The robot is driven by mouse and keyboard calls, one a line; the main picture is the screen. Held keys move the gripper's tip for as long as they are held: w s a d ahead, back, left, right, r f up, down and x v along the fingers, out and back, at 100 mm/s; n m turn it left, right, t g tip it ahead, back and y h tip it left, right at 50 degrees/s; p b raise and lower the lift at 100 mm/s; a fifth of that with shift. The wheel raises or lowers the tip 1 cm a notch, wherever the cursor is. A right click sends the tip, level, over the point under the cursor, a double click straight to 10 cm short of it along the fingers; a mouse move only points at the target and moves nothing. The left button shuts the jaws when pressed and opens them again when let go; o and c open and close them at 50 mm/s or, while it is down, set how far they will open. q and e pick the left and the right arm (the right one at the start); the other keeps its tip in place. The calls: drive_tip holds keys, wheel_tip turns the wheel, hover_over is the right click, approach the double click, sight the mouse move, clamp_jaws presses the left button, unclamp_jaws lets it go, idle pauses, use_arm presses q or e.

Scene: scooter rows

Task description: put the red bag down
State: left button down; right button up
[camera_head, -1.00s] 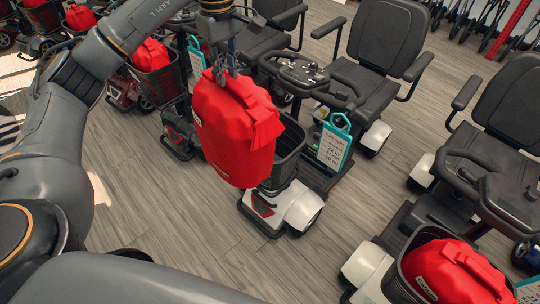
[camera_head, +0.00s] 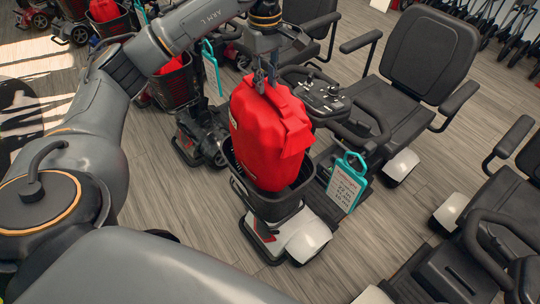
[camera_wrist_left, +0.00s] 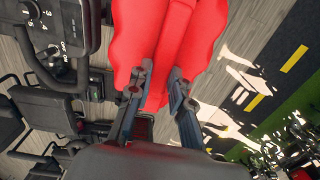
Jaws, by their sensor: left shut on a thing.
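The red bag (camera_head: 268,140) hangs upright from my left gripper (camera_head: 265,80), which is shut on its top. The bag's lower end is inside the black front basket (camera_head: 266,207) of a white-fronted scooter, with the rim around it. Whether it touches the basket floor is hidden. In the left wrist view the fingers (camera_wrist_left: 158,90) close on a strip of the red bag (camera_wrist_left: 195,30). My right gripper is not in view.
The scooter's black tiller (camera_head: 318,92) and seat (camera_head: 425,55) stand just behind the basket. A teal-framed tag (camera_head: 347,182) hangs at its right. Other scooters stand left and right, one with a red bag (camera_head: 104,10) in its basket. Grey floor (camera_head: 180,215) lies clear in front.

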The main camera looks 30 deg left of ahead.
sight(266, 101)
use_arm(q)
wheel_tip(266, 101, down, 19)
drive_tip(key=p, duration=0.3)
drive_tip(key=shift+p, duration=0.35)
drive_tip(key=c, duration=1.2)
unclamp_jaws()
wheel_tip(266, 101, up, 11)
drive_tip(key=b, duration=0.2)
drive_tip(key=shift+r+b, duration=0.15)
drive_tip(key=shift+b, duration=0.25)
drive_tip(key=shift+r, duration=0.55)
